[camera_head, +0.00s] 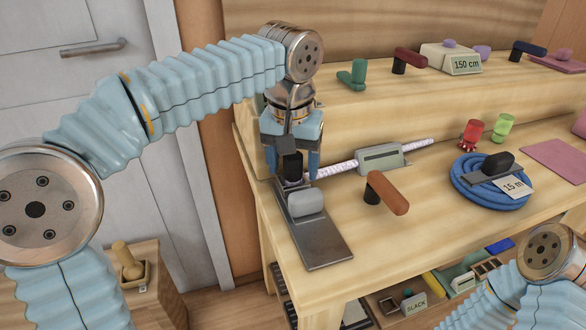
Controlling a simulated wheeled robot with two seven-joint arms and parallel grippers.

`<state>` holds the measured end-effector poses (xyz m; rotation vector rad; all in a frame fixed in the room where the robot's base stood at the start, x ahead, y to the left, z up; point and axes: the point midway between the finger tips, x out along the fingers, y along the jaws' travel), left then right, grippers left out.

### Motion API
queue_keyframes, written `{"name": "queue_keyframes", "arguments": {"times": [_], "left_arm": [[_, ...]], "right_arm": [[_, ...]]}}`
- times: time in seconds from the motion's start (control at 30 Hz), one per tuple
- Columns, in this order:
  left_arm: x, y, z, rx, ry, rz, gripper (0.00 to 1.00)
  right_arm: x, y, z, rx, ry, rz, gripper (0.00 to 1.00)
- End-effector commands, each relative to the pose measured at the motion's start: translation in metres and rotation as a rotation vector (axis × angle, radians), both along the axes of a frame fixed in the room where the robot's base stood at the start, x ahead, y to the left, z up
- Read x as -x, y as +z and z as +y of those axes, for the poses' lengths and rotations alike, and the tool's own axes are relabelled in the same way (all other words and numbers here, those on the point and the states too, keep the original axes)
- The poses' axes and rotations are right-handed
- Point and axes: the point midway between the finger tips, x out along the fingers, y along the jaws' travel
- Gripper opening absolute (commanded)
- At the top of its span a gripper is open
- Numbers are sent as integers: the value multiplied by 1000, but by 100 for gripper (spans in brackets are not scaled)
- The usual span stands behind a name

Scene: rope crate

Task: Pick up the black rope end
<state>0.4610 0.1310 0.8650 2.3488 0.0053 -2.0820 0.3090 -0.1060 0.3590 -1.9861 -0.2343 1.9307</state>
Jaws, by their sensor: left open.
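A white speckled rope (338,168) runs across the wooden bench through a grey-green block (380,158). At its left end a black piece (292,167), apparently the black rope end, sits at the back of a dark metal plate (322,243). My left gripper (291,172) points down from above with its fingers apart, one on each side of the black piece. I cannot tell whether they touch it. The gripper body hides part of its top. My right arm shows at the lower right, but its gripper is out of view.
A grey knob (305,203) stands on the plate, close in front of the left gripper. An orange-brown handle (388,194) stands to its right. A blue rope coil (490,180) lies farther right. A raised shelf (385,92) with handles runs behind.

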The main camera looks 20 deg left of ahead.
Motion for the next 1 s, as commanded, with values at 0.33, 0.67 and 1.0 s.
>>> {"name": "queue_keyframes", "arguments": {"times": [0.33, 0.67, 1.0], "left_arm": [[0, -2, 0, 0, 1, 0, 51], [0, -2, 0, 0, 1, 0, 0], [-1, 1, 0, 0, 1, -1, 0]], "right_arm": [[0, 0, 0, 0, 0, 0, 43], [0, 0, 0, 0, 0, 0, 43], [0, 0, 0, 0, 0, 0, 43]]}}
